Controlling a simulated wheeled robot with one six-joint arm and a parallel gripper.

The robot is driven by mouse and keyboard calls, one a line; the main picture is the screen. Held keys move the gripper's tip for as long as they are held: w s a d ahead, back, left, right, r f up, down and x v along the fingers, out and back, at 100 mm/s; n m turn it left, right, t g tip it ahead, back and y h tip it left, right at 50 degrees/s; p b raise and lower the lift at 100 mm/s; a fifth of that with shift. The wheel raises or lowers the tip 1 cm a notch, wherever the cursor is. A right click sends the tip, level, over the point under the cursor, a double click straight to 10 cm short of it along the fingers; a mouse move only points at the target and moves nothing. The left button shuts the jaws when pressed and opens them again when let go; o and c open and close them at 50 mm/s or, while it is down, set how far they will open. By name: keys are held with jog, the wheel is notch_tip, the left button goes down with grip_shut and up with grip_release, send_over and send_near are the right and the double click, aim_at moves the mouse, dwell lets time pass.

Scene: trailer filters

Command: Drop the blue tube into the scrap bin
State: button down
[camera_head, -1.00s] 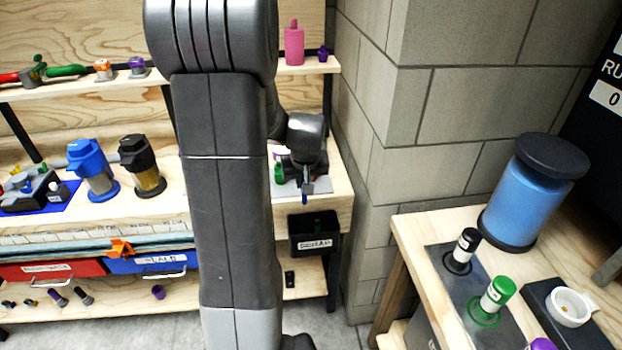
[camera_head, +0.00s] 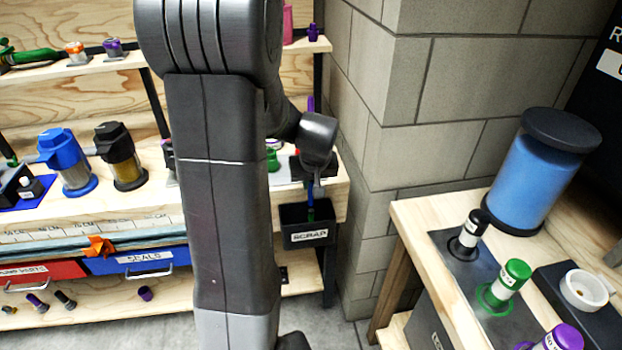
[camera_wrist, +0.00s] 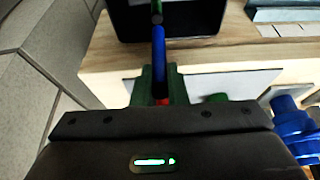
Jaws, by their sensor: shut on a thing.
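The black scrap bin (camera_head: 306,238), with a white SCRAP label, hangs at the right front of the workbench. The thin blue tube (camera_head: 310,202) points down below the gripper and overlaps the bin's opening in the picture. In the wrist view the blue tube (camera_wrist: 159,48) runs from my gripper (camera_wrist: 158,88), shut on it, towards the dark bin (camera_wrist: 203,24). I cannot tell whether its far end is inside the bin.
A block wall (camera_head: 365,170) stands close right of the bin. The right table carries a blue canister (camera_head: 540,180), a green-capped bottle (camera_head: 506,284) and a small white cup (camera_head: 584,290). Blue (camera_head: 66,165) and black (camera_head: 122,160) filter housings stand on the bench at left.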

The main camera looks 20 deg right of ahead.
jog(key=shift+f, duration=0.1)
jog(key=c, duration=1.4)
grip_release()
jog(key=shift+o, duration=0.2)
jog(key=p+v, duration=0.1)
jog(key=v, duration=1.2)
jog(key=shift+s+r, duration=0.2)
jog(key=shift+r, duration=0.15)
jog(key=b+x, duration=0.1)
jog(key=x, duration=1.2)
jog(key=shift+w+f, duration=0.1)
jog(key=shift+f, duration=0.1)
notch_tip(320, 180, up, 3)
jog(key=shift+w+p, duration=0.1)
jog(key=shift+p, duration=1.1)
jog(key=shift+r+p, duration=0.4)
jog(key=shift+r, duration=0.15)
jog(key=shift+f, duration=0.1)
